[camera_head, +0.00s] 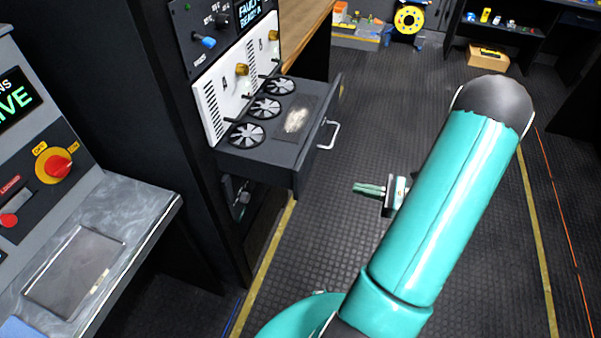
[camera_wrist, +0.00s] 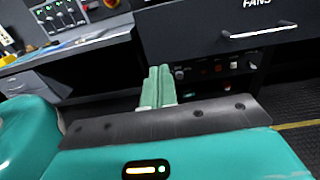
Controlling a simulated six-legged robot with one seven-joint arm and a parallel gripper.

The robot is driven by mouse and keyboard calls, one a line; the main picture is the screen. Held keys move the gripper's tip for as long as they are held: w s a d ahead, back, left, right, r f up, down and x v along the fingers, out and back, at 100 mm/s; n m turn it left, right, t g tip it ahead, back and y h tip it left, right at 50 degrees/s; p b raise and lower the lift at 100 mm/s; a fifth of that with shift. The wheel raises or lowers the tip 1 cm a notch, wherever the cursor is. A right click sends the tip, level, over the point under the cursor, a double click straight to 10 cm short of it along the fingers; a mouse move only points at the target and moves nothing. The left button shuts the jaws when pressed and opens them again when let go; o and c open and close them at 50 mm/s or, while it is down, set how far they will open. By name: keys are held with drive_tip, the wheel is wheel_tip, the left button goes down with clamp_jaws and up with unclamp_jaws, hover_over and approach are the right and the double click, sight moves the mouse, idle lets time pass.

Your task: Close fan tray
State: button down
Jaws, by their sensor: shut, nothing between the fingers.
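The fan tray (camera_head: 283,151) is a dark drawer pulled out from the black rack. Several round fans and a dusty patch show on its top, and a pale bar handle (camera_head: 329,134) is on its front. In the wrist view the tray front (camera_wrist: 205,38) shows at the upper right with its handle (camera_wrist: 259,31) and the word FANS. My gripper (camera_head: 356,188) is right of the tray and a little lower, apart from it. In the wrist view my gripper (camera_wrist: 157,72) is shut and empty, its green fingers together, left of and below the handle.
Above the tray is a white panel (camera_head: 233,84) with brass knobs. A console (camera_head: 80,262) with a red rotary switch stands at the left. A cardboard box (camera_head: 487,59) lies on the floor at the back right.

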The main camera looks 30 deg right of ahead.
sight(234, 157)
drive_tip(key=x, duration=1.2)
drive_tip(key=shift+w, duration=0.35)
drive_tip(key=shift+w+a+f, duration=0.1)
drive_tip(key=shift+w+a, duration=0.2)
drive_tip(key=shift+w, duration=0.05)
drive_tip(key=x, duration=2.4)
drive_tip(key=shift+w+d+r, duration=0.1)
drive_tip(key=shift+d+r, duration=0.1)
drive_tip(key=shift+r, duration=0.05)
drive_tip(key=shift+w+a+r, duration=0.15)
drive_tip(key=shift+w+a, duration=0.1)
